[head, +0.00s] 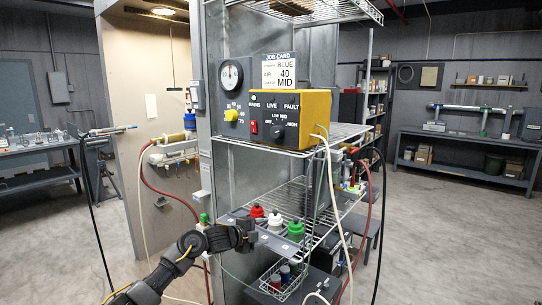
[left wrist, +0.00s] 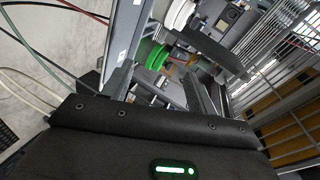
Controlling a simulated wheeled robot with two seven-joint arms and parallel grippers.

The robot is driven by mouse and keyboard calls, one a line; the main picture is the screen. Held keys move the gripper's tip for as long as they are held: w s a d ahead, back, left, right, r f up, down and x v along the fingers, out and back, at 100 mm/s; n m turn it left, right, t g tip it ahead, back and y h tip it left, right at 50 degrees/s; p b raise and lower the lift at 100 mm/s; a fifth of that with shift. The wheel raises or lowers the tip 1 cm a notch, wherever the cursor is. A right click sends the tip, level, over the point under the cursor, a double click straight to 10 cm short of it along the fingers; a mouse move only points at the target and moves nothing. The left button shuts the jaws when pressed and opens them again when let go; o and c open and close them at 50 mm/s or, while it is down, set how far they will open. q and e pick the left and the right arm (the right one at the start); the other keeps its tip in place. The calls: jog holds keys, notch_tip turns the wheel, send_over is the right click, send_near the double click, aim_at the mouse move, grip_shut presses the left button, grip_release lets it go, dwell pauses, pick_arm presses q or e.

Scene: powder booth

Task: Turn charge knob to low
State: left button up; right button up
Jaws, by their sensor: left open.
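The charge knob (head: 277,131) is a dark round knob on the black front panel of a yellow control box (head: 318,112). OFF, LOW, MID and HIGH are printed around it; its pointer is too small to read. My left gripper (head: 248,226) is open, below and left of the box, close to the lower shelf with the capped bottles. It is apart from the knob. The left wrist view shows its dark jaws (left wrist: 166,82) with a green cap (left wrist: 154,54) beyond them. The knob does not show there. My right gripper is not in view.
A red switch (head: 254,127) sits left of the knob. A job card (head: 287,72) reading BLUE, 40, MID stands on the box. A yellow regulator knob (head: 232,115) and gauge (head: 231,74) are at left. Red, white and green bottles (head: 295,231) stand below. Hoses hang at right.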

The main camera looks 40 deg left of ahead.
pick_arm(q)
notch_tip(320, 180, up, 20)
jog(key=s+m+t+p, duration=0.1)
jog(key=s+m+t, duration=0.1)
jog(key=m, duration=0.3)
jog(key=m+t+p, duration=0.1)
jog(key=m+t, duration=0.1)
jog(key=m, duration=0.3)
send_near(274, 132)
jog(key=shift+h, duration=0.3)
jog(key=w+p, duration=0.2)
jog(key=w, duration=0.2)
jog(key=w+p, duration=0.3)
jog(key=shift+w+d+r, duration=0.15)
jog(key=shift+w+r, duration=0.1)
jog(key=shift+w, duration=0.15)
jog(key=shift+w+f, duration=0.1)
jog(key=shift+w, duration=0.35)
jog(key=c, duration=1)
